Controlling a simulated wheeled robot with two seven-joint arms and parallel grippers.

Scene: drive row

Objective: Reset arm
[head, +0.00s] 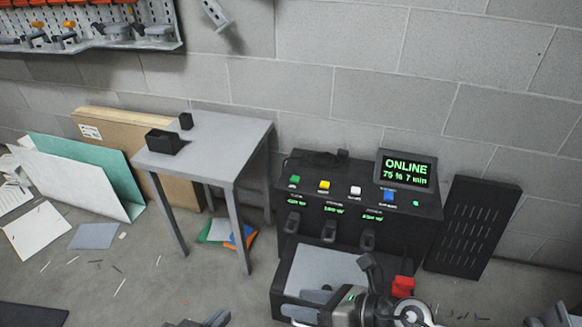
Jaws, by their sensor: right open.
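The tip of my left gripper (203,319) shows at the bottom edge, left of centre, low over the floor in front of the grey table. Most of it is cut off, so its jaws cannot be judged. My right gripper (553,316) shows at the bottom right corner, partly cut off. It is open, with nothing seen between its fingers. A black console (355,225) stands against the wall between them, with coloured buttons and a screen (406,172) reading ONLINE, 75 % 7 min. A grey and black machine with a red part (403,286) sits in front of the console.
A grey table (222,133) holds two small black boxes. Panels (75,180) and a cardboard box (108,128) lean at left. A black slotted panel (474,228) leans right of the console. Scraps litter the floor. A tool rack (90,30) hangs at upper left.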

